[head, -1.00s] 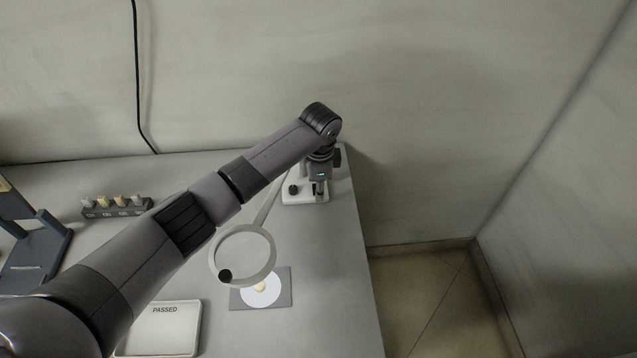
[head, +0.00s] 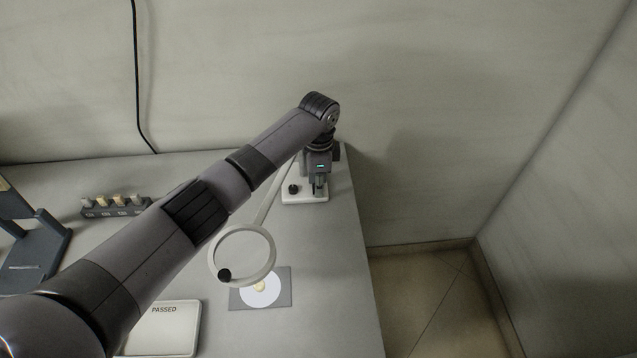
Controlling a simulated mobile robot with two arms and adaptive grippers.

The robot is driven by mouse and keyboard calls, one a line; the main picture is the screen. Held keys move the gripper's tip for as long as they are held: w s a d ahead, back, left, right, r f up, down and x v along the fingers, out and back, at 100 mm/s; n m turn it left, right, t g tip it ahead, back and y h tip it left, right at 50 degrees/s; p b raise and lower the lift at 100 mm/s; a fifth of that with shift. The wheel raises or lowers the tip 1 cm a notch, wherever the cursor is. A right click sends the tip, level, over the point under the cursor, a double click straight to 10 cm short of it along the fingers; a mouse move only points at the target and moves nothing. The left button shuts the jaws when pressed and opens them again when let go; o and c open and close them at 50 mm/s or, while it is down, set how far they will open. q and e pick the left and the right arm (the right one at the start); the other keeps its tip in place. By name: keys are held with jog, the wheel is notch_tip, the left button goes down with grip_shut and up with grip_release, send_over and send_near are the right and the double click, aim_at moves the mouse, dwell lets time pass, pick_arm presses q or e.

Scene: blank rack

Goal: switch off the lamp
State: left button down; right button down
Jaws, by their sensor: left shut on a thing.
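The lamp is a pale magnifier ring (head: 264,277) on a thin arm. Its white base (head: 297,198) stands near the right back of the bench, with a round black knob (head: 293,188) on its left part. My left gripper (head: 319,190) points down over the right part of this base. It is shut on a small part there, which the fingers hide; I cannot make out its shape. The black knob stands apart, to the left of the fingers. My right gripper is not in view.
Below the ring lies a grey mat (head: 282,299) with a white disc (head: 250,296). A tray marked PASSED (head: 165,335) is at the front. A dark rack (head: 88,212) with several pegs and a dark stand (head: 50,243) are at left. The bench ends right of the base.

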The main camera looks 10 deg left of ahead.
pick_arm(q)
jog(key=c, duration=1.2)
grip_release()
jog(key=shift+c, duration=0.2)
notch_tip(320, 180, up, 12)
jog(key=shift+s, duration=0.2)
jog(key=shift+c, duration=0.2)
